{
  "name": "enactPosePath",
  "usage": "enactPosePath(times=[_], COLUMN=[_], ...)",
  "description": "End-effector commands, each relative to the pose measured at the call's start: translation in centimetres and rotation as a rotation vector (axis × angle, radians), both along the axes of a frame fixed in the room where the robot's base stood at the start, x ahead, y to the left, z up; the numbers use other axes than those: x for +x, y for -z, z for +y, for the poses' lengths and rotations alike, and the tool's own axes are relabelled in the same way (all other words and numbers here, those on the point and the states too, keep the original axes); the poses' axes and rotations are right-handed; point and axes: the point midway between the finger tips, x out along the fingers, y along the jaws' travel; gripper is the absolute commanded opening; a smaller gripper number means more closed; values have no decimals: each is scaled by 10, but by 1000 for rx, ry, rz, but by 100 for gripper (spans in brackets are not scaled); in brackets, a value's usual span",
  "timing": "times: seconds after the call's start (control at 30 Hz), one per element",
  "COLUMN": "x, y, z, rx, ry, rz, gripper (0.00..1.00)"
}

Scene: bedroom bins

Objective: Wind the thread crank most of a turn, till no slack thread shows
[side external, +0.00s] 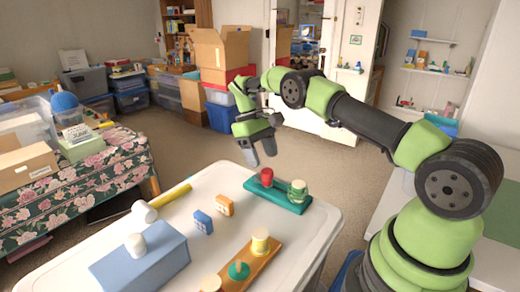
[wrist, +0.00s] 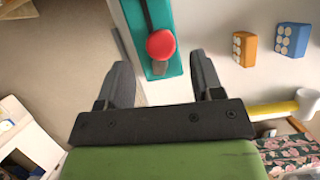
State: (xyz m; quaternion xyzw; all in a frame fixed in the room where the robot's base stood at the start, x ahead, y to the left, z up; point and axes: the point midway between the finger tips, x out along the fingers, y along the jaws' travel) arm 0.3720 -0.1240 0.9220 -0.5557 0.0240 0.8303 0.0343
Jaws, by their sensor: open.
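A teal base (side external: 278,194) lies near the far edge of the white table. A red knob (side external: 267,177) stands at its left end and a green, ringed spool-like piece (side external: 297,191) at its right end. In the wrist view the red knob (wrist: 161,44) sits at the end of a dark bar (wrist: 148,12) along the teal base (wrist: 170,12). My gripper (side external: 259,152) is open above the knob end, fingers pointing down. In the wrist view my gripper (wrist: 160,66) has its fingers on either side of the knob's line, apart from it. I cannot make out any thread.
An orange board (side external: 262,262) with a yellow-and-white spool (side external: 260,241) and a green piece (side external: 238,270) is at the front. Orange (side external: 225,205) and blue (side external: 203,222) dotted blocks, a mallet (side external: 146,211) and a blue box (side external: 140,265) lie left. Table around the blocks is clear.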

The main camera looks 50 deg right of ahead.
Motion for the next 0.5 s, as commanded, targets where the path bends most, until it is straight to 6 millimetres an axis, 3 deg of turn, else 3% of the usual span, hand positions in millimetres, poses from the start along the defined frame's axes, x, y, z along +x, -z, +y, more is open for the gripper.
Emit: enactPosePath(times=[0.5], x=[7], y=[-17], z=[1], rx=[2], ry=[4], rz=[-2], gripper=[61])
